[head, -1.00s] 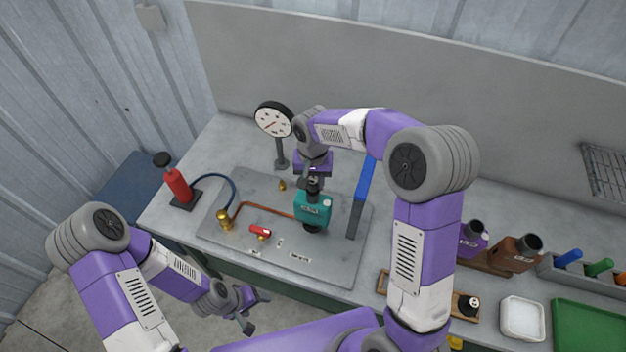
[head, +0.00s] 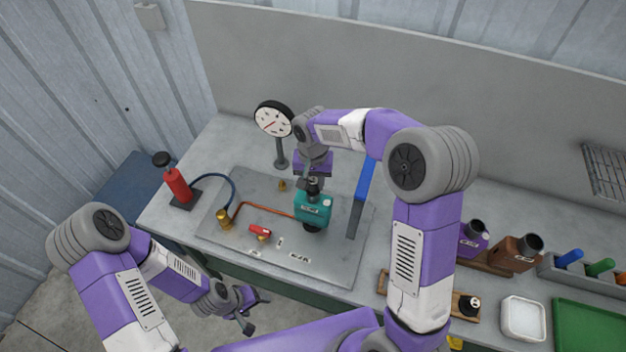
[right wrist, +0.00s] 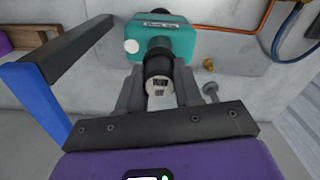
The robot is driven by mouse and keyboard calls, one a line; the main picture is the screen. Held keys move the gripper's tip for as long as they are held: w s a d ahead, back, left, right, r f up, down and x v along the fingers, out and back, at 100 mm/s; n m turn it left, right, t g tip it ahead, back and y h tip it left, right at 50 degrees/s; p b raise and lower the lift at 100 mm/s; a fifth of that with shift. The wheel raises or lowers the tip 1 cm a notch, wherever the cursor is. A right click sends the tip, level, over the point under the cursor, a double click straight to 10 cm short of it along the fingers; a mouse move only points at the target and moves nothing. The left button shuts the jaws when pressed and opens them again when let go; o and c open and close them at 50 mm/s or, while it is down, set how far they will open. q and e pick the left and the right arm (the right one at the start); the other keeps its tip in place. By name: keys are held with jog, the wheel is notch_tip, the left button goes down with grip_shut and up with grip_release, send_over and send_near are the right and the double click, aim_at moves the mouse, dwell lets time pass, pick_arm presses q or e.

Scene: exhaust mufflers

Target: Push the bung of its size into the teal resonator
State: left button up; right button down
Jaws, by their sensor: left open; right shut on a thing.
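The teal resonator (head: 313,207) stands on the grey plate, a black neck at each end. It also shows in the right wrist view (right wrist: 175,40). My right gripper (right wrist: 159,92) is shut on a black bung (right wrist: 160,87) with a pale, marked end face. The bung is in line with the resonator's near neck in that view and appears to meet it; how deep it sits is hidden. In the head view my right gripper (head: 313,183) is at the resonator's back end. My left gripper (head: 254,312) is open and empty, low in front of the bench.
A blue and grey lever (head: 361,198) stands close right of the resonator. A gauge (head: 273,119), red hand pump (head: 177,184), brass fittings and a red valve (head: 260,230) are to the left. Another bung (head: 469,304) sits on a wooden rack at right. Purple and brown mufflers stand behind it.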

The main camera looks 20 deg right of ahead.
jog(key=shift+f, duration=0.4)
jog(key=c, duration=0.7)
grip_release()
jog(key=shift+r, duration=0.1)
notch_tip(320, 180, up, 7)
jog(key=shift+r, duration=0.2)
